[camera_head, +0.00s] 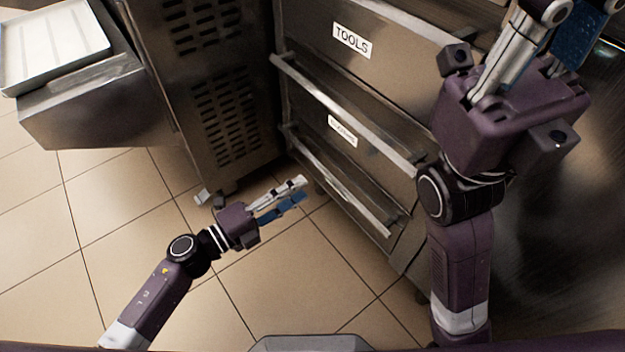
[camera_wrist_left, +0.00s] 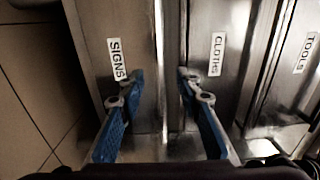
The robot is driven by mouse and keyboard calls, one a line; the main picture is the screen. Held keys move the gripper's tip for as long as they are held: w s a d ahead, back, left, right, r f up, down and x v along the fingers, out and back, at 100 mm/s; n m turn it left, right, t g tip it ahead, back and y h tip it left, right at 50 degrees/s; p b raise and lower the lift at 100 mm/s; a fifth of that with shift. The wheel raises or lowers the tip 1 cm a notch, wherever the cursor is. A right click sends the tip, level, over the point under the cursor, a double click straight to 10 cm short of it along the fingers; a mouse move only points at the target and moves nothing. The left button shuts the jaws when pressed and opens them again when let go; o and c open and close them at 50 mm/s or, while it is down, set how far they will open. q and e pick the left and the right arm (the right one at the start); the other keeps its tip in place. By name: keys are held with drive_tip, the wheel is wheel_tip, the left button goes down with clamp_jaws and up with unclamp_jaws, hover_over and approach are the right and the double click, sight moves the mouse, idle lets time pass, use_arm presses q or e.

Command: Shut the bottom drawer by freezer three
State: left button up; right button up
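A steel drawer unit stands at centre right in the head view. Its top drawer (camera_head: 395,55) is labelled TOOLS. The bottom drawer (camera_wrist_left: 97,25), labelled SIGNS, fills the left of the drawer fronts in the left wrist view, beside the CLOTHS drawer (camera_wrist_left: 232,20). In the head view the bottom drawer's handle bar (camera_head: 345,182) runs low across the unit; I cannot tell how far the drawer stands out. My left gripper (camera_head: 298,190) is open and empty, low in front of the unit and pointing towards it. My right gripper (camera_head: 565,15) is open at the upper right, its fingertips near the frame edge.
A freezer with a slotted panel (camera_head: 220,100) stands left of the drawers. A steel shelf (camera_head: 85,110) with a white tray (camera_head: 55,45) juts out at the upper left. The tiled floor (camera_head: 110,230) in front is clear.

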use_arm(q)
drive_tip(key=shift+v, duration=2.3)
drive_tip(key=shift+a, duration=0.1)
